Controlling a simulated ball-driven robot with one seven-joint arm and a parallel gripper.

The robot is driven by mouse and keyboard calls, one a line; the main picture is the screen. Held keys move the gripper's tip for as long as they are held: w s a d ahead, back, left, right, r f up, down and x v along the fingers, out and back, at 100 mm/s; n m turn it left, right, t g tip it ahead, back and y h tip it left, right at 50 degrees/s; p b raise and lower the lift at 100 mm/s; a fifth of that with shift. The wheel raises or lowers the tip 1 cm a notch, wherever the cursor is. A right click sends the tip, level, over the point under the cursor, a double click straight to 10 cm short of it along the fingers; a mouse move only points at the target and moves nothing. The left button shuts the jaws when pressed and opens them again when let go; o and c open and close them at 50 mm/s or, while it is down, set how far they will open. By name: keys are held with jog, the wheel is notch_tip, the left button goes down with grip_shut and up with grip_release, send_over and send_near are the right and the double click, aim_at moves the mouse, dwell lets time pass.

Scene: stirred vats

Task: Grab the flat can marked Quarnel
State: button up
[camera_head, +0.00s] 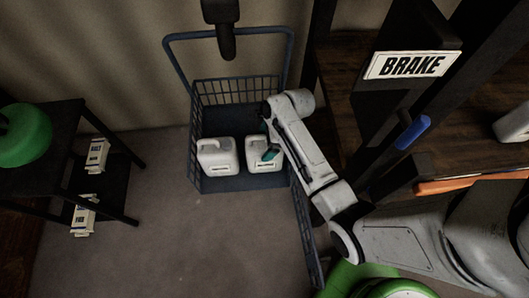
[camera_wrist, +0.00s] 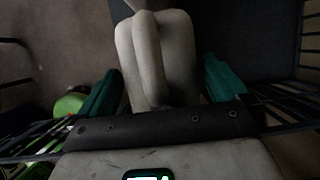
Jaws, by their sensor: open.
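Two flat white cans with moulded handles stand side by side in a blue wire cart, a left can (camera_head: 217,157) and a right can (camera_head: 256,147). Each has a small front label, too small to read, so I cannot tell which is marked Quarnel. My gripper (camera_head: 266,141) is at the right can and partly covers it. In the wrist view, the can's pale handle and body (camera_wrist: 155,50) lie between the two teal fingers of my gripper (camera_wrist: 163,84). The fingers are apart, with a gap seen on the right side. Contact cannot be told.
The cart's blue mesh wall (camera_head: 238,91) and handle rail surround the cans. A dark side table (camera_head: 62,115) at the left bears a green container (camera_head: 24,136); cartons (camera_head: 97,155) sit below. Floor is clear left of the cart.

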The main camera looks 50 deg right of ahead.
jog(key=shift+w+a+f, duration=0.2)
jog(key=shift+f, duration=0.4)
jog(key=shift+c, duration=0.4)
jog(key=c, duration=1)
